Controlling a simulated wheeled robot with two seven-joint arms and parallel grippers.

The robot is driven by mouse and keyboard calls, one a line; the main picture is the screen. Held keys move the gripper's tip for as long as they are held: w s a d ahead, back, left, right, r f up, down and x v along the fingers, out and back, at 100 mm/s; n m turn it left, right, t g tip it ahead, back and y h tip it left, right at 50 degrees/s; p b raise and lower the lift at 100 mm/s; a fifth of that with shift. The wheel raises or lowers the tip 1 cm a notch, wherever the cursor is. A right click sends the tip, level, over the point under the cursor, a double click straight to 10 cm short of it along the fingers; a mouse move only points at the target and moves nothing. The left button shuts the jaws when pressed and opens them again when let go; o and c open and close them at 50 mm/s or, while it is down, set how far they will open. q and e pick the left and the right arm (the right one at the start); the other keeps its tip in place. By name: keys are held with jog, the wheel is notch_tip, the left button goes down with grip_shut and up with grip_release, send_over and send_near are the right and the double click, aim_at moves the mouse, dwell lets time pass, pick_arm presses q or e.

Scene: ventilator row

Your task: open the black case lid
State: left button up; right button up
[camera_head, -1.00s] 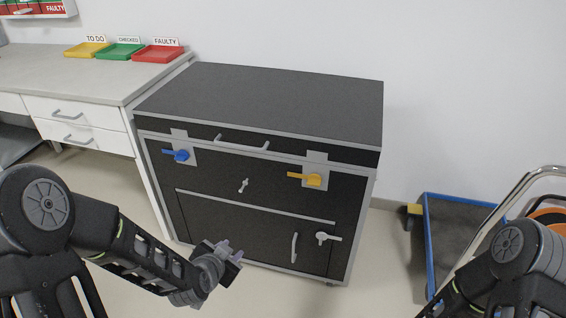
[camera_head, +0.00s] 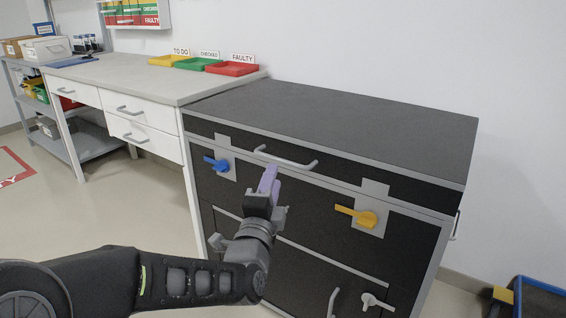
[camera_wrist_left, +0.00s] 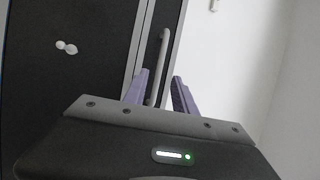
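The black case (camera_head: 320,222) stands against the wall with its lid (camera_head: 360,110) down. A grey bar handle (camera_head: 285,161) is on the lid's front edge. A blue latch (camera_head: 216,164) and a yellow latch (camera_head: 358,216) sit on the front, both levers pointing left. My left gripper (camera_head: 270,174) is just below the handle, its purple fingers pointing up. In the left wrist view the fingers (camera_wrist_left: 161,82) are apart, and the handle (camera_wrist_left: 164,45) shows between them. I cannot tell whether they touch it. My right gripper is out of view.
A workbench with drawers (camera_head: 140,72) stands close on the case's left, with yellow, green and red trays (camera_head: 232,68) on top. A blue-edged cart (camera_head: 540,290) is at the lower right. Floor at the left is clear.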

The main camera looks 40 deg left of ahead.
aim_at(279, 161)
pick_arm(q)
jog(key=x, duration=0.7)
jog(key=shift+w+a+b, duration=0.15)
jog(key=shift+w+b, duration=0.15)
jog(key=shift+w, duration=0.05)
grip_shut()
dwell(1.1)
